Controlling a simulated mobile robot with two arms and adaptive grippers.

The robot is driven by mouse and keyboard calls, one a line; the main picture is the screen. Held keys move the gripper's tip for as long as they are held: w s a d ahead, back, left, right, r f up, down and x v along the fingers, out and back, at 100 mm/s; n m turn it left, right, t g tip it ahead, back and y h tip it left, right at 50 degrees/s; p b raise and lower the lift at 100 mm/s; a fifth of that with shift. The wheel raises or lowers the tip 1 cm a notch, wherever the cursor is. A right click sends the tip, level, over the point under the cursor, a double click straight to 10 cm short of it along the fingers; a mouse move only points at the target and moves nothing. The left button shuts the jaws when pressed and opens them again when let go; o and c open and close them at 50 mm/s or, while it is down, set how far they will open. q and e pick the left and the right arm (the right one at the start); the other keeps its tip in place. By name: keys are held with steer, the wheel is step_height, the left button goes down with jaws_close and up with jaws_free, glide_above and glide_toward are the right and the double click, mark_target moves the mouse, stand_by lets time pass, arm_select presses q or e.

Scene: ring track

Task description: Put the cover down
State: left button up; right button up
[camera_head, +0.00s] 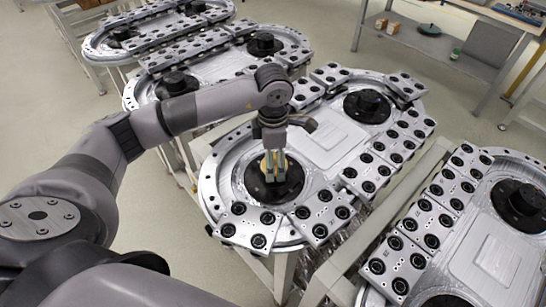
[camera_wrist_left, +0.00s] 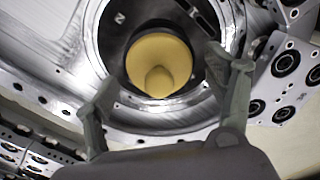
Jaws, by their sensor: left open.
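A yellow round piece with a raised knob (camera_wrist_left: 158,63) sits at the middle of a black round hub (camera_wrist_left: 116,45) in the left wrist view. It seems to be the cover or part of it. In the head view the black hub (camera_head: 293,189) is at the near end of the middle ring track (camera_head: 222,204). My left gripper (camera_head: 275,170) points down over the hub and hides much of the yellow piece. Its fingers are apart in the left wrist view (camera_wrist_left: 160,82), one on each side below the yellow piece. Contact cannot be told. My right gripper is not in view.
The middle track carries several grey blocks with black rollers (camera_head: 322,219) around its rim and another black hub (camera_head: 367,106) at its far end. A similar track (camera_head: 490,262) stands at right, others behind left. A bench (camera_head: 430,45) stands at the back right.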

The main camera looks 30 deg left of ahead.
arm_select(q)
steer(key=shift+r, duration=0.3)
step_height(320, 180, up, 12)
steer(key=b, duration=0.2)
steer(key=shift+f, duration=0.15)
